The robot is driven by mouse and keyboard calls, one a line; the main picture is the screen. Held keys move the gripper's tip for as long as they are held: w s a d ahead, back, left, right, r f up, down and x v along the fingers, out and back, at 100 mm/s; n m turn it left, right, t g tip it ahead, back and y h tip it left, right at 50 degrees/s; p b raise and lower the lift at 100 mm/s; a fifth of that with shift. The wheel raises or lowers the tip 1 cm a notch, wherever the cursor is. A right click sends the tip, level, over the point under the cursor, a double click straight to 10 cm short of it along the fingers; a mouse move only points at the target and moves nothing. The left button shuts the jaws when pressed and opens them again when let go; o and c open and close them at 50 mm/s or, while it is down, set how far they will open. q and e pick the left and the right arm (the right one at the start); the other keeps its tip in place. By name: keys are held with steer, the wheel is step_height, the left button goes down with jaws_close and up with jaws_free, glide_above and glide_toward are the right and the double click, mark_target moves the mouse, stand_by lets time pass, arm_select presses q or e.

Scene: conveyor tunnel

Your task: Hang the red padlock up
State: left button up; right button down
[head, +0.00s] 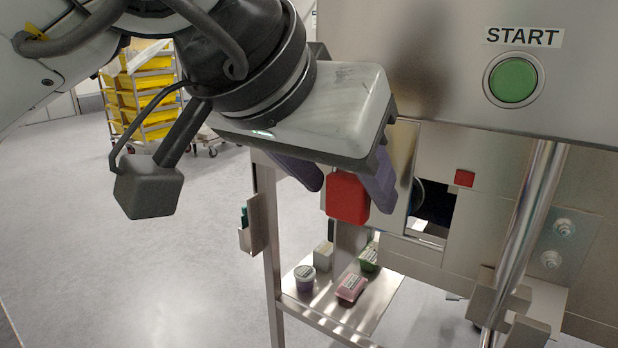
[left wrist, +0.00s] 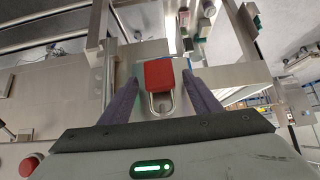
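The red padlock (head: 347,198) is between the two fingers of my left gripper (head: 345,182), below its palm, in front of a metal panel. In the left wrist view the padlock's red body (left wrist: 159,74) shows with its metal shackle (left wrist: 161,104) turned toward the palm. The fingers of the left gripper (left wrist: 161,82) are spread, with a visible gap on each side of the padlock. The gripper's palm hides the shackle in the head view. I cannot tell what bears the padlock. My right gripper is not in view.
A metal housing with a green START button (head: 513,80) stands at the right, with a dark opening (head: 434,204) and a chrome tube (head: 522,240). A low shelf (head: 335,317) holds several small packages. A trolley with yellow bins (head: 145,95) stands far back on open floor.

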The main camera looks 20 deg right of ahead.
arm_select(q)
steer(key=v, duration=1)
steer(key=shift+p, duration=0.4)
steer(key=shift+a, duration=0.1)
